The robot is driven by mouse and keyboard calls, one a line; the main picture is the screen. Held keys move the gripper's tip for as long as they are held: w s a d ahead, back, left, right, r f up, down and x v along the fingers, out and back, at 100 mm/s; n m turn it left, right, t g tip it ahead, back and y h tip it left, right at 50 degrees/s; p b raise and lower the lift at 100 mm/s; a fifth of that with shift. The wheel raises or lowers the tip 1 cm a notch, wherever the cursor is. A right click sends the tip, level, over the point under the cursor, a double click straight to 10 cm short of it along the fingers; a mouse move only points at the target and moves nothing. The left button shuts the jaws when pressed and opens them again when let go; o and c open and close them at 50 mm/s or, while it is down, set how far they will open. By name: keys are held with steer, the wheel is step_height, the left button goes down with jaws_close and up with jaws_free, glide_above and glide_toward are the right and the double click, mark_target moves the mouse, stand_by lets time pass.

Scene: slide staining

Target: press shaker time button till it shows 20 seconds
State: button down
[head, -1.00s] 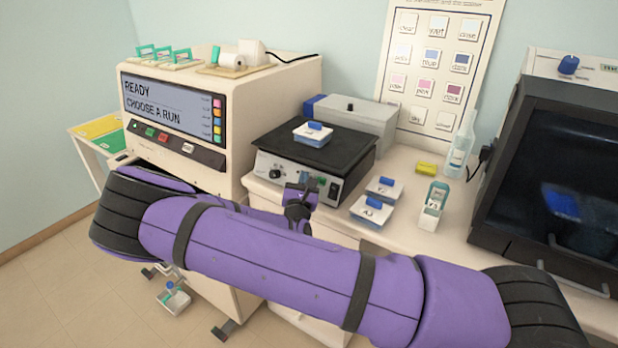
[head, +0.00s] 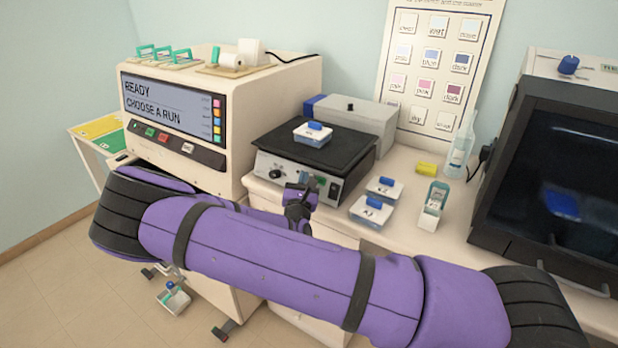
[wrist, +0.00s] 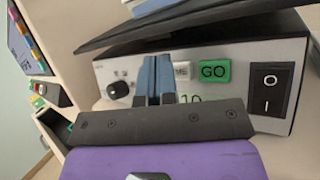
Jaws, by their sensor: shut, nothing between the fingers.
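The shaker (head: 312,160) is a low grey box with a black platform, on the counter beside the big cream machine. In the wrist view its front panel (wrist: 115,72) shows a black knob (wrist: 118,90), a pale time button (wrist: 182,71) partly hidden by my fingers, a green GO button (wrist: 214,71) and a black rocker switch (wrist: 270,88). Below the buttons a readout (wrist: 190,98) shows "10", partly covered by my gripper. My gripper (wrist: 155,62) is shut and empty, its blue-grey fingertips at the panel just left of the time button; contact cannot be told. It also shows in the head view (head: 300,192).
A grey box (head: 350,118) is behind. A dark hood (head: 545,190) bounds the right side.

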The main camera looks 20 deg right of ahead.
steer(key=shift+d, duration=0.1)
stand_by(0.6)
steer(key=shift+w+d+f, duration=0.15)
steer(key=shift+w+d, duration=0.05)
steer(key=shift+w+d+f, duration=0.1)
steer(key=shift+w+d, duration=0.1)
steer(key=shift+d, duration=0.05)
stand_by(0.8)
steer(key=shift+s+a+r, duration=0.25)
steer(key=shift+s+a, duration=0.15)
steer(key=shift+a, duration=0.2)
stand_by(0.4)
steer(key=shift+s+a+r, duration=0.3)
steer(key=shift+s+a, duration=0.15)
steer(key=shift+a, duration=0.15)
steer(key=shift+s+a+r, duration=0.35)
steer(key=shift+s+a, duration=0.15)
steer(key=shift+a, duration=0.1)
steer(key=shift+s+a+r, duration=0.3)
steer(key=shift+s+a, duration=0.15)
steer(key=shift+a, duration=0.15)
